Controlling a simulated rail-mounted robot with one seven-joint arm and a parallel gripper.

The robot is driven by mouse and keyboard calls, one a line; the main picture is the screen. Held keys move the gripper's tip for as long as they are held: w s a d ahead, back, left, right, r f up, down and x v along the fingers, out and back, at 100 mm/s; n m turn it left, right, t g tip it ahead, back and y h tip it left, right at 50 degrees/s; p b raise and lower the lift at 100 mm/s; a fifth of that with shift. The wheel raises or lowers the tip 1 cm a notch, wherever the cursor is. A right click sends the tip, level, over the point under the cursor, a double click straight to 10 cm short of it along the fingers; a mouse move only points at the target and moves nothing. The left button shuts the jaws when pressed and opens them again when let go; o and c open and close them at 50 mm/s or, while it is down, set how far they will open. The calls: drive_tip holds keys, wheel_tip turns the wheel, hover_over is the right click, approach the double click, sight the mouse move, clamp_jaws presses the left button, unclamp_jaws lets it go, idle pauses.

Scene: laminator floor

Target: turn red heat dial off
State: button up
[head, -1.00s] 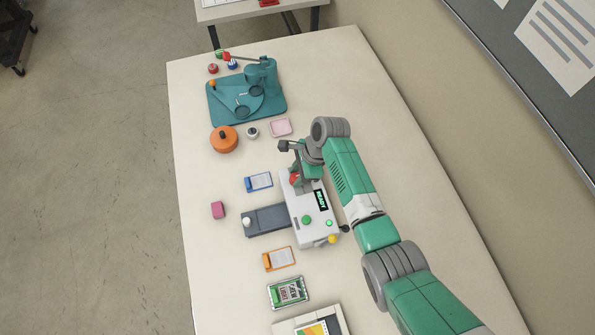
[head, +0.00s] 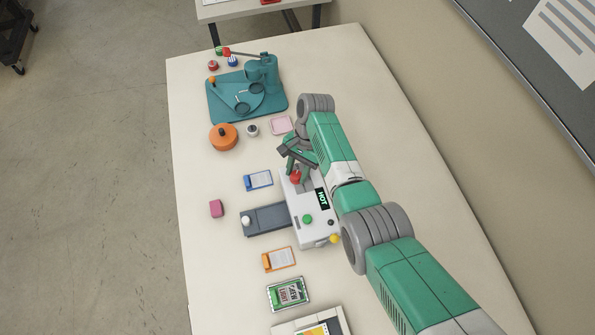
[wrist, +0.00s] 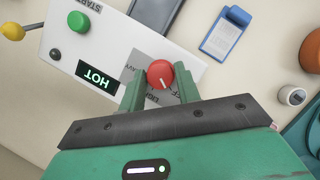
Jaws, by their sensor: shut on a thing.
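The red heat dial (wrist: 160,74) sits on top of the white laminator (wrist: 125,40). My gripper (wrist: 160,88) is shut on the dial, with one green finger on each side. In the head view my gripper (head: 297,170) is over the far end of the laminator (head: 318,230), and the dial (head: 295,178) shows beside the fingers. The laminator's display (wrist: 98,75) reads HOT. The green start button (wrist: 78,21) is farther along the same top face.
A blue clipboard-like card (head: 259,180) and a pink block (head: 217,208) lie left of the laminator. An orange round pot (head: 224,137), a pink tray (head: 281,125) and a teal press (head: 262,75) stand beyond. A yellow knob (head: 334,239) sticks out at the laminator's near corner.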

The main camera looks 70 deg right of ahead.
drive_tip(key=shift+n, duration=0.5)
drive_tip(key=o, duration=1)
drive_tip(key=shift+c, duration=0.2)
drive_tip(key=v, duration=0.7)
drive_tip(key=shift+d+r, duration=0.2)
drive_tip(key=shift+r, duration=0.1)
drive_tip(key=shift+w, duration=0.15)
